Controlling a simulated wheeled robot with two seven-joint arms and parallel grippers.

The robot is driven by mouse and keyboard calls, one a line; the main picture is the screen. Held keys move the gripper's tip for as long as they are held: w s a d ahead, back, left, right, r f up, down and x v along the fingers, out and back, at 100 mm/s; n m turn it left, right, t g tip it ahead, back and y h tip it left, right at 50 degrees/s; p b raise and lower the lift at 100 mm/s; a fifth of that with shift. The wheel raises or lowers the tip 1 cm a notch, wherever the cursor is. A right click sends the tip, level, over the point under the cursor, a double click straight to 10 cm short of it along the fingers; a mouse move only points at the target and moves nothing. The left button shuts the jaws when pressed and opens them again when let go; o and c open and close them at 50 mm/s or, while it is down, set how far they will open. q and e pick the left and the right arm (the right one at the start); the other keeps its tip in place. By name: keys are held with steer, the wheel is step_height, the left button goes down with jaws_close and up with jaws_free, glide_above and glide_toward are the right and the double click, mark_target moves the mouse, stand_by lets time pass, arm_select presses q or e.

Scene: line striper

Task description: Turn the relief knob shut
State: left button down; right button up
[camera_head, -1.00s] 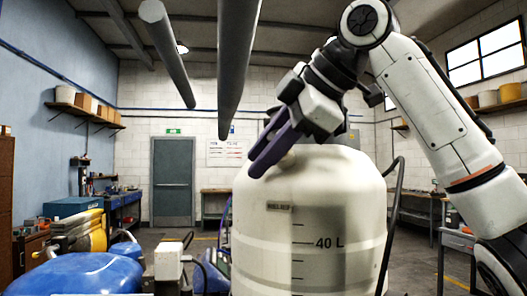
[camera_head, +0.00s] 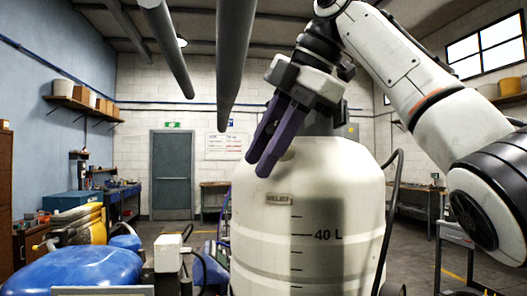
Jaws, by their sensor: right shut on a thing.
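The white tank (camera_head: 335,200) stands in the middle, with a "RELIEF" label (camera_head: 278,199) and a "40 L" mark on its front. My right gripper (camera_head: 257,167) reaches in from the upper right, its purple fingers slanting down to the tank's upper left shoulder, just above the label. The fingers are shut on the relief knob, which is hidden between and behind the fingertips. My left gripper is not in view.
Two grey pipes (camera_head: 236,60) hang above and left of the tank. A dark hose (camera_head: 391,215) runs down the tank's right side. A blue rounded machine part (camera_head: 80,272) and yellow machine (camera_head: 75,228) stand at lower left. A grey door (camera_head: 172,175) is behind.

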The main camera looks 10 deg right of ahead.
steer(key=shift+f, duration=0.15)
stand_by(0.4)
steer(key=o, duration=1)
